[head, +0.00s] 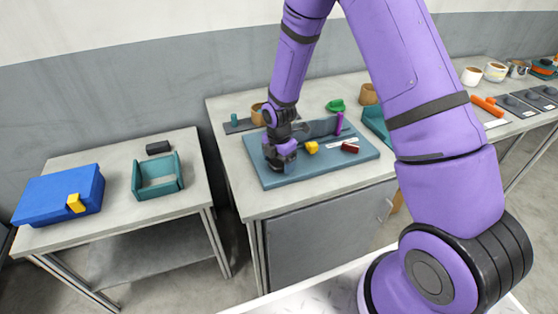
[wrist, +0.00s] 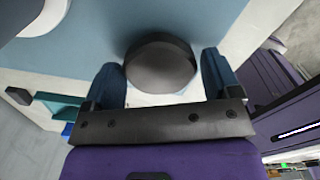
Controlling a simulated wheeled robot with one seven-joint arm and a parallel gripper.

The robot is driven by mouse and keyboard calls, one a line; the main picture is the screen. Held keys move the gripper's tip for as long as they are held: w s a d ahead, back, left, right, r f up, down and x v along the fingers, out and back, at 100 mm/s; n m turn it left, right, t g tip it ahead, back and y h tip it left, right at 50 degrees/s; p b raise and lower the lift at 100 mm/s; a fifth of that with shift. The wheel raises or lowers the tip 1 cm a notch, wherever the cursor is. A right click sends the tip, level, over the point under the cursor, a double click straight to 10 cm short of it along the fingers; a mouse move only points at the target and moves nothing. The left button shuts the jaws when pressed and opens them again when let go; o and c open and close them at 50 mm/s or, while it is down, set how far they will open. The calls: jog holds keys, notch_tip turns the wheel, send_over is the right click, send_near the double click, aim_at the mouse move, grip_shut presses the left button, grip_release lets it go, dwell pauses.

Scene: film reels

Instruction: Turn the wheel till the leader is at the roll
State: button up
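A blue-grey board (head: 268,174) lies on the middle table. My gripper (head: 280,160) points down over the board's left part and hides what is under it in the head view. In the wrist view a dark grey round piece (wrist: 160,65), perhaps the wheel or its knob, shows between the two blue fingertips of my gripper (wrist: 163,78). The fingers are wide apart, one on each side of it; I cannot tell if they touch it. A yellow piece (head: 312,147), a dark red block (head: 350,147) and a purple post (head: 339,122) are on the board. I cannot make out the leader.
A teal tray (head: 376,127) stands right of the board. A tan cup (head: 257,114) and a green piece (head: 336,105) are behind it. The left table holds a blue box (head: 50,195) and a teal bin (head: 158,187). My arm crosses the right of the head view.

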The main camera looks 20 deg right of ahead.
jog(key=c, duration=0.6)
